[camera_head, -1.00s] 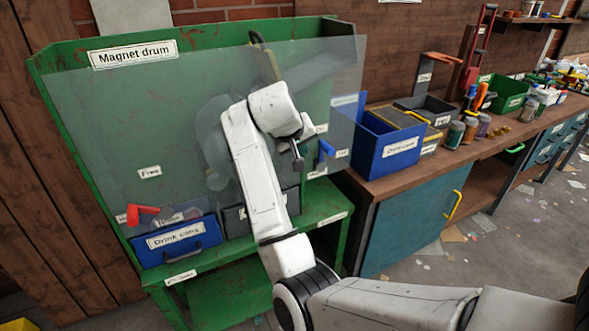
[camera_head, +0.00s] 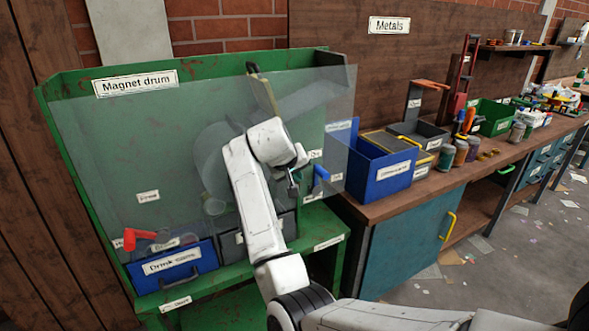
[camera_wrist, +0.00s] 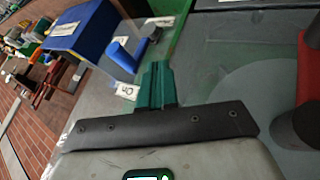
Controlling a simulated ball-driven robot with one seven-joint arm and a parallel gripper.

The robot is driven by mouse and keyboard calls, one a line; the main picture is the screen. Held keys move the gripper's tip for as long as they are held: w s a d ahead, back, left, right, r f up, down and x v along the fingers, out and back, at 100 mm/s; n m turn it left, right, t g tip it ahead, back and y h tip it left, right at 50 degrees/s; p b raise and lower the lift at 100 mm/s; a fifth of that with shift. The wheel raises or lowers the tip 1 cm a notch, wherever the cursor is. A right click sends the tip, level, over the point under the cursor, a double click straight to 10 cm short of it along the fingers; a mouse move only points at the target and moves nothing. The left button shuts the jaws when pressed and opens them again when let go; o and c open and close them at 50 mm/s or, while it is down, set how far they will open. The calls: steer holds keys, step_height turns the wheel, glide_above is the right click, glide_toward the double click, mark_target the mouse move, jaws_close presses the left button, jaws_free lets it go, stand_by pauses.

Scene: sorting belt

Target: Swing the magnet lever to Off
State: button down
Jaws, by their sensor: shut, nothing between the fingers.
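A blue lever (camera_head: 320,175) is on the right part of the green Magnet drum machine (camera_head: 62,87), with small white labels near it. In the wrist view the blue lever (camera_wrist: 122,57) is just beyond my fingers, up and to the left, with a visible gap. A label (camera_wrist: 128,92) beside it is hard to read. My gripper (camera_head: 292,188) is left of the blue lever in the head view, and its teal fingers (camera_wrist: 155,85) are shut and empty. A red handle (camera_head: 138,238) is at the machine's lower left. I cannot tell the lever's setting.
A clear panel (camera_head: 100,140) fronts the machine, and my arm covers part of it. A blue Drink cans bin (camera_head: 205,258) and a dark bin (camera_head: 228,248) stand below. To the right, a bench (camera_head: 350,207) carries a blue box (camera_head: 390,185) and jars.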

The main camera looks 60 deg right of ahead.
steer(key=s+d+f+p, duration=0.1)
steer(key=d+f, duration=0.1)
steer(key=d, duration=0.4)
steer(key=shift+s+d+f, duration=0.15)
steer(key=shift+s+f, duration=0.15)
steer(key=shift+f, duration=0.05)
steer(key=shift+s+d+r+p, duration=0.1)
steer(key=shift+d+p, duration=0.1)
steer(key=shift+p, duration=0.1)
